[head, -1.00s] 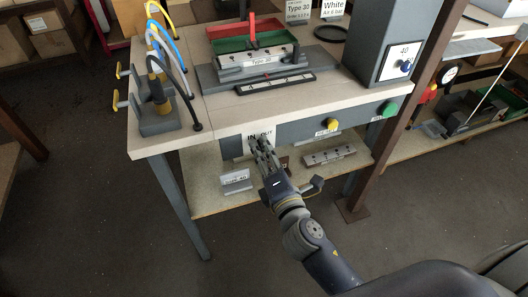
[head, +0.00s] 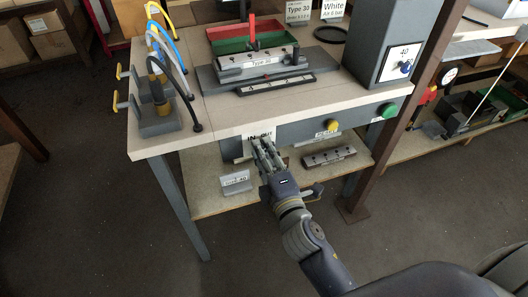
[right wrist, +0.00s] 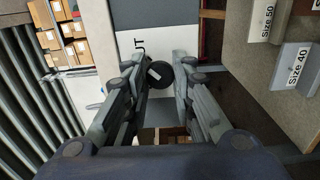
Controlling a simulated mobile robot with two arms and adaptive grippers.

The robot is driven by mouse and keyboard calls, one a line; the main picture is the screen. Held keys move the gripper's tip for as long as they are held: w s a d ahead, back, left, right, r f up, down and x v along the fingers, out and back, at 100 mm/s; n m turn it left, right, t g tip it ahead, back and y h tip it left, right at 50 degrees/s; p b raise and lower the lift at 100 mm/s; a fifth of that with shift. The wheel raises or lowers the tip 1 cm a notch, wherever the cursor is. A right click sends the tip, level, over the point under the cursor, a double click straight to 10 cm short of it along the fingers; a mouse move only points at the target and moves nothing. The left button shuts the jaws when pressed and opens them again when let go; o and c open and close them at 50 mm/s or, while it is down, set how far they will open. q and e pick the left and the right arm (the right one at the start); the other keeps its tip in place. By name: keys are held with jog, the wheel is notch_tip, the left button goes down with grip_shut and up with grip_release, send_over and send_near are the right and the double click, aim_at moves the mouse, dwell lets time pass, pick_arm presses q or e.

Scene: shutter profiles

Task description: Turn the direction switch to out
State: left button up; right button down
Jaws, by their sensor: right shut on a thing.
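The direction switch (right wrist: 160,74) is a round black knob with a short pale mark, seen in the right wrist view. It sits on the front panel under the bench top, below a white label reading IN and OUT (head: 258,135). My right gripper (head: 259,143) reaches the panel from the front. Its two fingers (right wrist: 166,78) stand on either side of the knob and are shut on it. The pale mark lies at a slant in the wrist view; I cannot tell for sure which word it points to. In the head view the gripper hides the knob. My left gripper is out of view.
On the same panel are a yellow button (head: 332,126) and a green button (head: 387,111). A lower shelf (head: 210,192) holds a Size 40 block (head: 236,182) and a dark bar (head: 329,156). A brown post (head: 405,110) stands to the right.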

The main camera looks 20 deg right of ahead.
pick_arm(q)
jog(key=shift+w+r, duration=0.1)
pick_arm(e)
jog(key=c, duration=1.4)
grip_release()
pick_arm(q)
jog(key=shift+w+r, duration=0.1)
pick_arm(e)
jog(key=shift+o, duration=0.3)
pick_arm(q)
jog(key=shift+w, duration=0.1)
pick_arm(e)
jog(key=shift+s, duration=0.15)
jog(key=s, duration=0.7)
jog(key=shift+s+d, duration=0.15)
